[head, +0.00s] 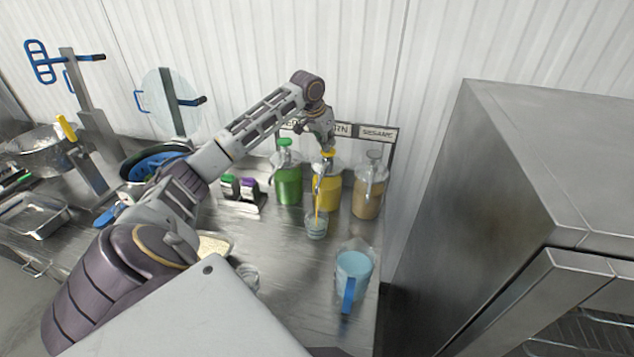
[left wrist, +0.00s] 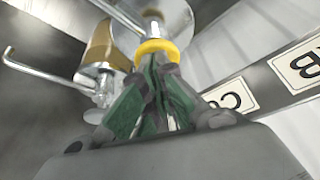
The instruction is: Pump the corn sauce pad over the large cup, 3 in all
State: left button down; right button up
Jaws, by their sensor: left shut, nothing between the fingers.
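The corn sauce bottle (head: 327,195) is the yellow one in the middle of three pump bottles at the back. My left gripper (head: 328,148) is above it, shut and empty, its fingertips down at the yellow pump pad. In the left wrist view the shut fingertips (left wrist: 158,68) appear against the yellow ring of the pump top (left wrist: 157,48); exact contact is hard to tell. A yellow stream runs from the spout down to a clear cup (head: 316,230) in front of the bottle. The cup stands upright. My right gripper is not in view.
The green bottle (head: 288,186) and the tan sesame bottle (head: 368,197) flank the corn bottle closely. A light-blue pitcher (head: 354,268) stands in front right. A tray of pale grains (head: 215,243) and another clear cup (head: 249,275) are nearer. A steel cabinet (head: 500,190) blocks the right.

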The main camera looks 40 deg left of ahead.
pick_arm(q)
jog(key=shift+f, duration=0.55)
jog(key=shift+r, duration=0.2)
jog(key=shift+r+p, duration=0.3)
jog(key=shift+r, duration=1.3)
jog(key=shift+d+f, duration=0.1)
jog(key=shift+f, duration=1.55)
dwell(0.4)
jog(key=shift+r, duration=1.65)
jog(key=shift+r, duration=0.15)
jog(key=shift+r, duration=2.85)
